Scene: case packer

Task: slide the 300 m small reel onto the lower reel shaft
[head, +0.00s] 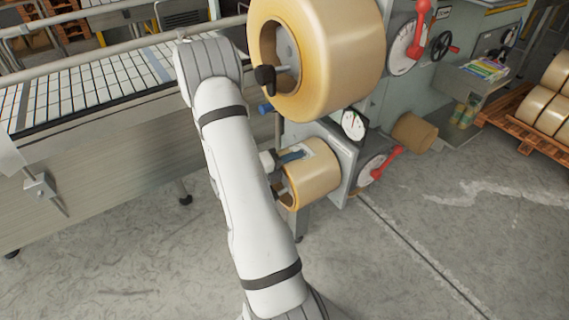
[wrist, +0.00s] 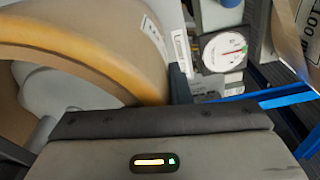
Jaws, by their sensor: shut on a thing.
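The small tan reel (head: 318,172) is at the lower station of the machine, below the big upper reel. It also fills the left of the wrist view (wrist: 90,25), with an orange-yellow rim and a white label. My gripper (head: 292,157) is shut on the top part of its wall, at the near side. A grey rod, the lower reel shaft (head: 284,189), shows at the reel's open bore. The reel looks to be around the shaft, but how far on it sits I cannot tell. The far face of the reel is hidden.
A large tan reel (head: 345,55) hangs just above on the upper shaft, with a black handle (head: 265,78). A dial gauge (head: 353,125) and red levers (head: 392,152) are close by on the machine. A conveyor (head: 90,90) stands left. The floor in front is clear.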

